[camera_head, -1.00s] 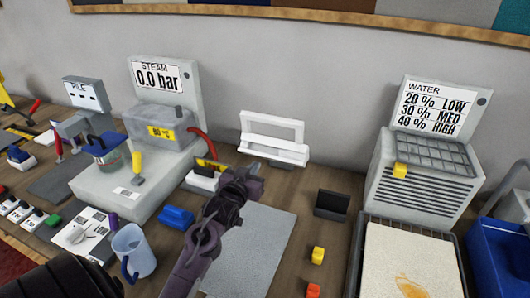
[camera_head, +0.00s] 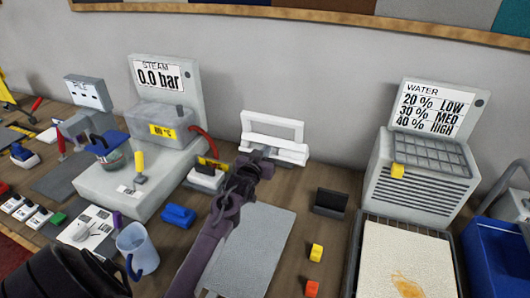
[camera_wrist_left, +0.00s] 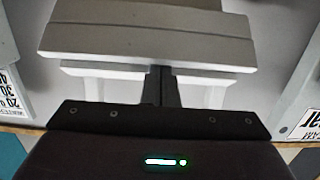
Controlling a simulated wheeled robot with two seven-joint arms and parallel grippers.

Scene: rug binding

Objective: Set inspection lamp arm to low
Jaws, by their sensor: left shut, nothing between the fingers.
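The inspection lamp, which I take to be the white frame (camera_head: 272,127) with two horizontal bars, stands at the back of the table against the wall. My left gripper (camera_head: 262,162) is shut and empty, with its tips at the lamp's lower front bar in the head view. In the left wrist view the shut fingers (camera_wrist_left: 163,84) reach to the pale bars of the lamp (camera_wrist_left: 150,45). I cannot tell whether they touch it. My right gripper is not in view.
A steam unit (camera_head: 165,85) with a red hose stands left of the lamp. A water unit (camera_head: 420,175) with a yellow slider stands to the right.

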